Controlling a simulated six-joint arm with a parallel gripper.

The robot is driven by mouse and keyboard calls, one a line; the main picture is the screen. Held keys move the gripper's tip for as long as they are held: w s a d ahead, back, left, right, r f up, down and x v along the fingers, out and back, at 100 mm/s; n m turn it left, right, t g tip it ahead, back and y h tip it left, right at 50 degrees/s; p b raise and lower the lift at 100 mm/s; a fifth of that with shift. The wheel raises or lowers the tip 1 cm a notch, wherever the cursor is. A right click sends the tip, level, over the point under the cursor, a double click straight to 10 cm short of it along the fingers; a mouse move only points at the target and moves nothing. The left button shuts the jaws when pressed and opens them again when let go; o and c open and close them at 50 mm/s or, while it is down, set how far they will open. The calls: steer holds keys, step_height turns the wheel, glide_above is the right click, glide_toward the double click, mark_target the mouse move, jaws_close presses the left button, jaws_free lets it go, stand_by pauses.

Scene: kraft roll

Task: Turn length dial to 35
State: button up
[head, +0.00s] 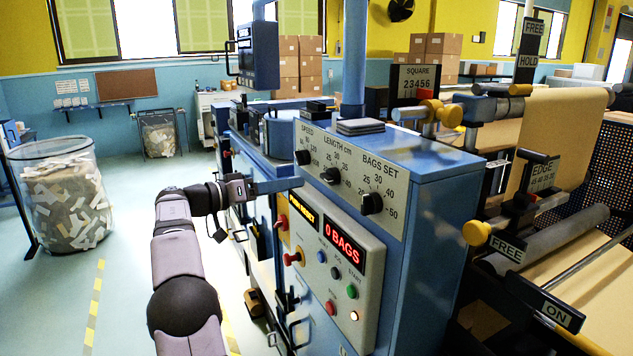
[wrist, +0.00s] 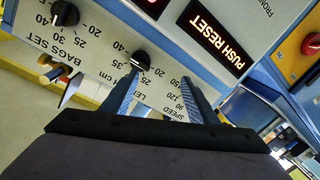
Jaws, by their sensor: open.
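The length dial (head: 331,175) is a black knob in the middle of the sloped grey panel, under the label LENGTH cm. In the wrist view, the panel appears upside down and the length dial (wrist: 140,57) is just past the tip of the left finger. A light mark shows on its numbered side, but I cannot tell the exact reading. My gripper (head: 298,183) is in front of the panel, left of the dial. Its two blue fingers (wrist: 163,78) are apart with nothing between them. I cannot tell whether a finger touches the dial.
The speed dial (head: 303,157) is to the left and the bags set dial (head: 371,203) to the right, close by. Below are the red 0 BAGS display (head: 345,246), the PUSH RESET display (wrist: 215,32) and several coloured buttons. A dark pad (head: 360,127) lies on the cabinet top.

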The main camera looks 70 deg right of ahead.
mark_target(324, 177)
steer(key=m, duration=0.2)
steer(key=s+a+r+m+g, duration=0.1)
steer(key=m, duration=0.1)
steer(key=s+m+g, duration=0.1)
steer(key=m, duration=0.1)
steer(key=shift+a+r+m+y, duration=0.35)
steer(key=shift+a+m+y, duration=0.05)
steer(key=p+x, duration=0.3)
steer(key=x, duration=0.2)
steer(key=shift+s+d+r, duration=0.1)
steer(key=shift+s+r, duration=0.05)
steer(key=shift+s, duration=0.05)
steer(key=shift+p+x, duration=0.65)
steer(key=shift+x, duration=0.3)
steer(key=shift+c, duration=0.6)
steer(key=shift+f, duration=0.25)
steer(key=c, duration=0.9)
